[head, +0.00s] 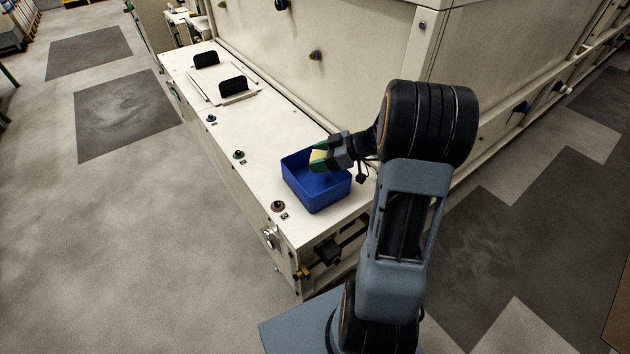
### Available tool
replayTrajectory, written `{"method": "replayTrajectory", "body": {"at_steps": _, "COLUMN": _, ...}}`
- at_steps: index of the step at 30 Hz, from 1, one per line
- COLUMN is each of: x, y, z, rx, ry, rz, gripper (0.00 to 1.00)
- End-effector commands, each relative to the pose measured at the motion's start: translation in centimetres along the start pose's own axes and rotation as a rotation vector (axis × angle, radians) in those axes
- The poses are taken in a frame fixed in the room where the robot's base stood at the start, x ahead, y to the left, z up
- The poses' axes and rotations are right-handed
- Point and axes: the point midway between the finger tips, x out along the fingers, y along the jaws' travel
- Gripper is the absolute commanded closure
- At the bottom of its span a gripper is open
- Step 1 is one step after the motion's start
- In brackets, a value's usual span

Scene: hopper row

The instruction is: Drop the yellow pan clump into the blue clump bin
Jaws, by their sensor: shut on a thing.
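The blue clump bin (316,197) sits on the near end of the cream bench, open at the top. My gripper (321,156) reaches in from the right and is over the back part of the bin. It is shut on the yellow pan clump (318,156), a small pale yellow piece between green-tipped fingers. The clump looks to be at or above the bin's rim level; the exact height cannot be told. The gripper hides part of the bin's back right wall.
The cream bench top (245,190) has small knobs along its left edge, one knob (278,205) close to the bin. Two black-backed plates (233,88) stand at the far end. A large cream hopper wall (330,60) rises behind the bin. Open floor lies to the left.

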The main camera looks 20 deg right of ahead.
Motion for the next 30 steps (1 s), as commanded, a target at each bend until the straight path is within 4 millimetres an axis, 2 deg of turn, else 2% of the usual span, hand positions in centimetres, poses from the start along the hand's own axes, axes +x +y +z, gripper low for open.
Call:
{"method": "replayTrajectory", "body": {"at_steps": 7, "x": 0.0, "y": 0.0, "z": 0.1, "rx": 0.000, "ry": 0.000, "rz": 0.000, "gripper": 0.59}}
{"method": "replayTrajectory", "body": {"at_steps": 8, "x": 0.0, "y": 0.0, "z": 0.1, "rx": 0.000, "ry": 0.000, "rz": 0.000, "gripper": 0.36}}
{"method": "replayTrajectory", "body": {"at_steps": 17, "x": 0.0, "y": 0.0, "z": 0.0, "rx": 0.000, "ry": 0.000, "rz": 0.000, "gripper": 0.07}}
{"method": "replayTrajectory", "body": {"at_steps": 25, "x": 0.0, "y": 0.0, "z": -0.1, "rx": -0.001, "ry": 0.000, "rz": 0.000, "gripper": 0.07}}
{"method": "replayTrajectory", "body": {"at_steps": 30, "x": -0.9, "y": 0.1, "z": -1.6, "rx": -0.004, "ry": 0.000, "rz": 0.002, "gripper": 0.07}}
